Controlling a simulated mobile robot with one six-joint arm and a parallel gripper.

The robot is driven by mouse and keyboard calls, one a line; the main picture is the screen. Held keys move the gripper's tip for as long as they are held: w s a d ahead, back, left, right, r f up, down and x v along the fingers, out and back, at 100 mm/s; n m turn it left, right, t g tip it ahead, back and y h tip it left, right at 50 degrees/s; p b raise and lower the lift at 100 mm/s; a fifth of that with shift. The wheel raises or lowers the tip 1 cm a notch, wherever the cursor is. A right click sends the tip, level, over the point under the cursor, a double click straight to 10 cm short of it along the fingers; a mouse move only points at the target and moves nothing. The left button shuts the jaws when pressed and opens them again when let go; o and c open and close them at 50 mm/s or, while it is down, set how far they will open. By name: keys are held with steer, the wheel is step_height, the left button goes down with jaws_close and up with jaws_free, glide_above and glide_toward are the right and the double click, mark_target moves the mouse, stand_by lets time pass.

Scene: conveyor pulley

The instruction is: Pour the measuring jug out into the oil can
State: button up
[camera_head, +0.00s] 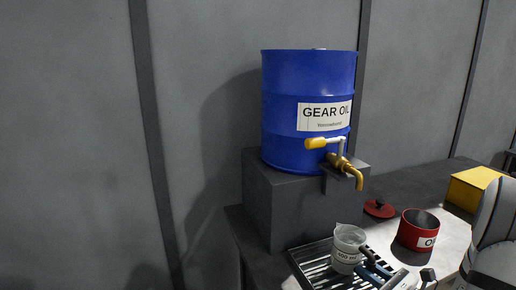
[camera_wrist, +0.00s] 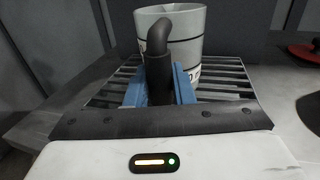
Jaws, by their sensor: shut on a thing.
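The measuring jug (camera_head: 347,243) is a pale, translucent cup with dark printing. It stands upright on the slatted drip grate, below the tap. In the wrist view the jug (camera_wrist: 189,40) has a dark handle facing me. My gripper (camera_head: 374,268) has blue fingers and is shut on that handle; it also shows in the wrist view (camera_wrist: 159,88). The oil can (camera_head: 419,230) is a red, open-topped pot with a white label, to the right of the jug. Its red lid (camera_head: 379,208) lies on the bench behind it. The jug's contents cannot be made out.
A blue gear oil drum (camera_head: 290,112) stands on a dark block (camera_head: 283,208) at the back. Its brass tap (camera_head: 350,172) sticks out above the jug. A yellow box (camera_head: 475,189) is at the right. The metal grate (camera_head: 312,264) lies under the jug.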

mark_target(372, 261)
jaws_close()
steer(key=shift+r, duration=0.15)
steer(key=shift+r+p, duration=1.15)
steer(key=shift+r, duration=0.1)
steer(key=shift+r, duration=0.25)
steer(key=shift+r+p, duration=2.4)
steer(key=shift+r, duration=0.45)
